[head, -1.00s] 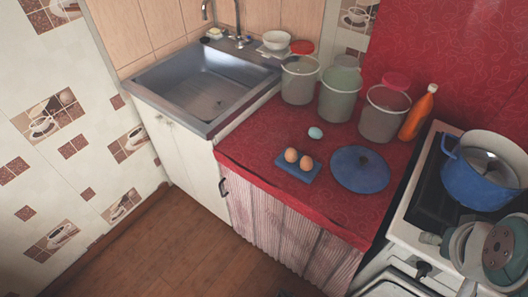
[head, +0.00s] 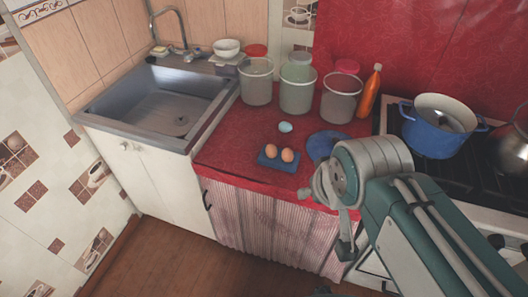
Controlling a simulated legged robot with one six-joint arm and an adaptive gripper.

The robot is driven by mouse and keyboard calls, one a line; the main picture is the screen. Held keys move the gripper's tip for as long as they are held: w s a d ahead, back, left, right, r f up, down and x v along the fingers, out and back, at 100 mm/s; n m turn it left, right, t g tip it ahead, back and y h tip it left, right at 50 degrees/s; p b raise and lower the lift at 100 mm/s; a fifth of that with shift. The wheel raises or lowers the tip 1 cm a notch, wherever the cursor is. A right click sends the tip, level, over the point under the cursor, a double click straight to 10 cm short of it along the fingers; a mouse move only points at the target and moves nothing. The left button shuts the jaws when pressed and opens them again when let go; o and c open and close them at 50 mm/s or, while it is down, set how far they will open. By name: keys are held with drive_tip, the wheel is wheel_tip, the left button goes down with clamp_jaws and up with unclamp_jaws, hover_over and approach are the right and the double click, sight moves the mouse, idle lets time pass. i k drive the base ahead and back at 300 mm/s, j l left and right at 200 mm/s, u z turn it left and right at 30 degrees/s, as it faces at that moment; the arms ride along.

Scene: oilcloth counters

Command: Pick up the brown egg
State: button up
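Two brown eggs, one on the left (head: 268,145) and one on the right (head: 288,155), rest side by side on a small blue holder (head: 268,162) on the red counter. A pale blue egg (head: 285,127) lies on the counter just behind them. My gripper (head: 328,208) is in front of and to the right of the holder, near the counter's front edge, apart from the eggs. It is seen from behind and the side, and my wrist partly hides it. Whether its fingers are open is unclear.
A blue round lid (head: 320,143) lies right of the eggs, partly hidden by my arm. A blue pot (head: 430,135) is on the stove, right. A sink (head: 165,105) is left.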

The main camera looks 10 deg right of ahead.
sight(272, 151)
drive_tip(key=z, duration=1.55)
drive_tip(key=u, duration=1.55)
drive_tip(key=i+j+z, duration=0.25)
drive_tip(key=j+z, duration=0.25)
drive_tip(key=i+j+z, duration=0.25)
drive_tip(key=j, duration=0.25)
drive_tip(key=j+z, duration=0.25)
drive_tip(key=j, duration=0.1)
